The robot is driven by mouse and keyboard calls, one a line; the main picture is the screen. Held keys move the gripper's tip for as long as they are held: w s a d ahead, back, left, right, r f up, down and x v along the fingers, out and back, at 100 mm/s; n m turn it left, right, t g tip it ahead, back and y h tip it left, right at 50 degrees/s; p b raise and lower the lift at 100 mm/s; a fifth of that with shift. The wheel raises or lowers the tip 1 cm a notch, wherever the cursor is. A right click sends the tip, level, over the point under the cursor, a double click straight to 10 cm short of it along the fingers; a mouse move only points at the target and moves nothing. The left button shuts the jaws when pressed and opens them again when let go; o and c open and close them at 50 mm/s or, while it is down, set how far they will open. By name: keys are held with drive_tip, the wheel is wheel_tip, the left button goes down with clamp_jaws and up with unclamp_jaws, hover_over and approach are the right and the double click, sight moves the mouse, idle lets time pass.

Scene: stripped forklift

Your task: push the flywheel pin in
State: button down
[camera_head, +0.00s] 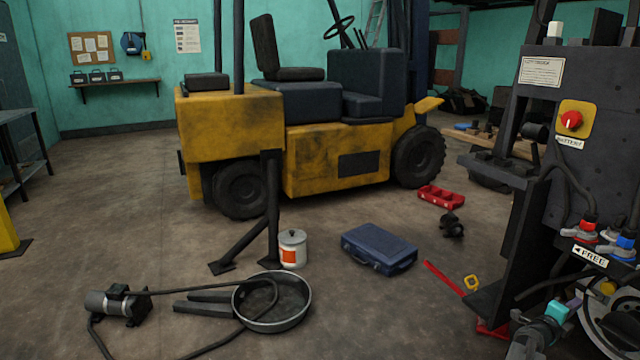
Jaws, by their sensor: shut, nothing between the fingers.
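The flywheel (618,318) is a pale grey disc at the lower right, cut off by the picture edge, low on a dark machine panel. A white label reading "FREE" with a left-pointing arrow (590,256) is above it. A small yellow round part (607,288) shows near the disc's upper edge; I cannot tell whether it is the flywheel pin. My gripper (566,307), with a teal and a purplish finger, is shut and empty. It is just left of the disc, in front of the machine's lower part. I cannot tell whether it touches anything.
Cables and red and blue connectors (622,243) crowd the panel above the flywheel. A red switch on a yellow plate (573,120) is higher up. A red bar (443,277) and a yellow ring (472,283) lie on the floor to the left. A blue case (379,248) lies farther left.

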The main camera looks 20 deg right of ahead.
drive_tip(key=w+a+f+n+t+y+p, duration=0.25)
drive_tip(key=w+a+t+p, duration=0.2)
drive_tip(key=w+a, duration=0.8)
drive_tip(key=w+a+f+n+t+y+p, duration=0.1)
drive_tip(key=w+a+n+t+y+p, duration=0.25)
drive_tip(key=w+a, duration=0.95)
drive_tip(key=w+a+f+n+y+p, duration=0.2)
drive_tip(key=w+a+n+p, duration=0.15)
drive_tip(key=a, duration=0.65)
drive_tip(key=w+a+f+n+t+y+p, duration=0.1)
drive_tip(key=w+a+f+n+y+p, duration=0.2)
drive_tip(key=a, duration=0.7)
drive_tip(key=w+a+f+n+y+p, duration=0.2)
drive_tip(key=a+n+p, duration=0.15)
drive_tip(key=a, duration=0.65)
drive_tip(key=s+a+f+n+g+y+p, duration=0.4)
drive_tip(key=s+a, duration=0.4)
drive_tip(key=a, duration=0.5)
drive_tip(key=s+a+f+n+g+y+p, duration=0.25)
drive_tip(key=s+a+f+n, duration=0.4)
drive_tip(key=a, duration=0.65)
drive_tip(key=s+r+n+g, duration=0.1)
drive_tip(key=s+n+g, duration=0.3)
drive_tip(key=s, duration=0.9)
drive_tip(key=s+d+r+n+g+h, duration=0.1)
drive_tip(key=s+n+g, duration=0.3)
drive_tip(key=s, duration=0.9)
drive_tip(key=shift+s+d+r+g, duration=0.35)
drive_tip(key=shift+r+g, duration=0.25)
drive_tip(key=shift+g, duration=0.25)
